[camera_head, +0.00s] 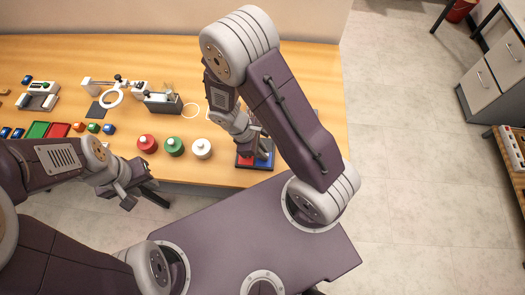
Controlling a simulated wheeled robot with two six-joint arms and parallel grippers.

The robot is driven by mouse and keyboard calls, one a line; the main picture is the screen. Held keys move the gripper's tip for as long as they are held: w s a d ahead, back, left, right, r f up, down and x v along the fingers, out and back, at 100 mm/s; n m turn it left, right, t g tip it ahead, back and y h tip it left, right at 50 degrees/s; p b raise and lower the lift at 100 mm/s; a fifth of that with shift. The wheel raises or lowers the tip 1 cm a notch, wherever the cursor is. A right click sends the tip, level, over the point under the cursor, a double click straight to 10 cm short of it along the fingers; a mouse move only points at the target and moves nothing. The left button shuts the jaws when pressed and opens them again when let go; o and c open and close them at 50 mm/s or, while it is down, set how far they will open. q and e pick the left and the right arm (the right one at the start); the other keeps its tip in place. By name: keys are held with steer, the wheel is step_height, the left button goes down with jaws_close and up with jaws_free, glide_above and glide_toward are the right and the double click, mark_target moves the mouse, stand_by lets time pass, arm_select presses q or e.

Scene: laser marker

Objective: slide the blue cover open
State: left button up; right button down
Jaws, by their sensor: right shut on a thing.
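A small dark device with a red part and a blue cover (265,161) sits at the table's front edge, right of the round containers. My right gripper (247,137) reaches down over this device from above and is shut, apparently on the blue cover. The gripper and arm hide much of the device, and the exact contact is too small to see. My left gripper (141,186) is empty in front of the table's edge, low at the left, with its fingers apart.
Red (147,143), green (174,146) and white (202,148) round containers stand left of the device. A ring-shaped fixture (110,97) and a grey box (163,104) stand farther back. Small coloured blocks and trays (58,130) lie at the left. The table (315,60) is clear at the back right.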

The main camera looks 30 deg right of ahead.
stand_by(0.9)
steer(key=w+d, duration=0.1)
steer(key=w+d+p, duration=0.1)
steer(key=w, duration=0.1)
steer(key=w+d, duration=0.1)
steer(key=w, duration=0.1)
steer(key=shift+w+d+p, duration=0.1)
steer(key=shift+p, duration=0.2)
steer(key=shift+r, duration=0.1)
steer(key=c, duration=1.5)
jaws_free()
steer(key=shift+w, duration=0.1)
steer(key=shift+o, duration=0.2)
steer(key=shift+d, duration=0.1)
steer(key=v, duration=0.9)
